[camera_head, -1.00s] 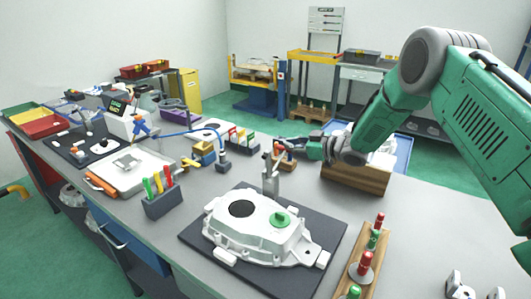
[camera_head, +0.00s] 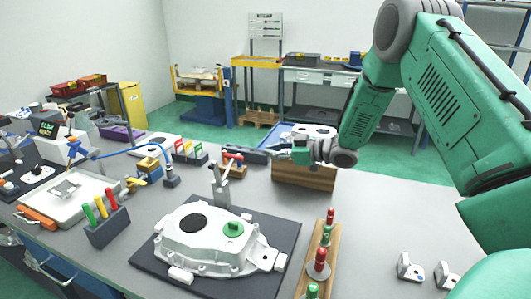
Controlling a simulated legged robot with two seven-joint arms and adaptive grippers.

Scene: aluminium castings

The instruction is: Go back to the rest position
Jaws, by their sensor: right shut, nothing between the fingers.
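My right gripper (camera_head: 250,155) reaches in from the right on my green arm. Its dark fingers point left and are shut with nothing between them. It is over the far part of the grey bench, beyond the white casting (camera_head: 190,248) and just left of a wooden block (camera_head: 300,175). The casting lies on a dark mat (camera_head: 285,225), with a green knob (camera_head: 233,229) on top and a grey upright clamp (camera_head: 221,188) behind it. A small wooden holder with red-orange pieces (camera_head: 236,171) sits near the fingertips. My left gripper is not in view.
A wooden rack (camera_head: 301,287) with red and green plugs stands right of the mat. Small metal brackets (camera_head: 408,268) lie at the front right. A dark holder with coloured handles (camera_head: 108,228) and a pale tray (camera_head: 75,200) are at left. The bench between rack and brackets is clear.

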